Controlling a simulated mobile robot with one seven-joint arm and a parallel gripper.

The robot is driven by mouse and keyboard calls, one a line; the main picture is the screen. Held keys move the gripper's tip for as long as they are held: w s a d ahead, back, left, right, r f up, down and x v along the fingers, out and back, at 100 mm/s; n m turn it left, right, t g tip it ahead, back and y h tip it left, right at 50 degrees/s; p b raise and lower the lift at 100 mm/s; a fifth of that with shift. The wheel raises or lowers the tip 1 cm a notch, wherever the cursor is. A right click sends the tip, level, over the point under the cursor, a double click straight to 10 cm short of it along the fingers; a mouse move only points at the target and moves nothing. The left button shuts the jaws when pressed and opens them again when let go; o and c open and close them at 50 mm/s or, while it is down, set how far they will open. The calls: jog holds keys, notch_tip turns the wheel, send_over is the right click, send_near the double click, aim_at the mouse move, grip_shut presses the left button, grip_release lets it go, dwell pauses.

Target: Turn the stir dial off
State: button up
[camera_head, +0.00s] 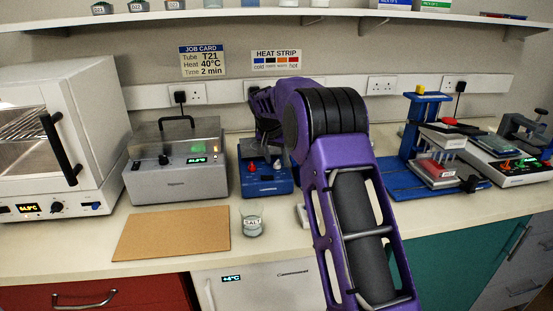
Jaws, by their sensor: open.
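A blue stirrer unit (264,184) stands on the bench left of my arm. My gripper (279,157) is just above and behind the right part of the blue unit, mostly dark and partly hidden by the arm. It is open, and I see nothing held. Whether it touches a knob cannot be told.
A glass beaker marked SALT (252,221) stands in front of the blue unit. A brown board (172,234) and a grey lidded bath (177,176) are to the left. A blue stand (412,180) and a scale (510,166) are to the right.

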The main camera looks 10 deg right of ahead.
grip_shut()
jog(key=shift+d+n, duration=0.1)
jog(key=shift+n, duration=0.2)
jog(key=n+y+p, duration=0.1)
jog(key=n, duration=0.2)
jog(key=shift+r+t, duration=0.1)
jog(key=shift+t, duration=0.2)
jog(key=shift+d+n+y+p, duration=0.1)
jog(key=shift+n+y+p, duration=0.4)
jog(key=shift+n, duration=0.7)
grip_release()
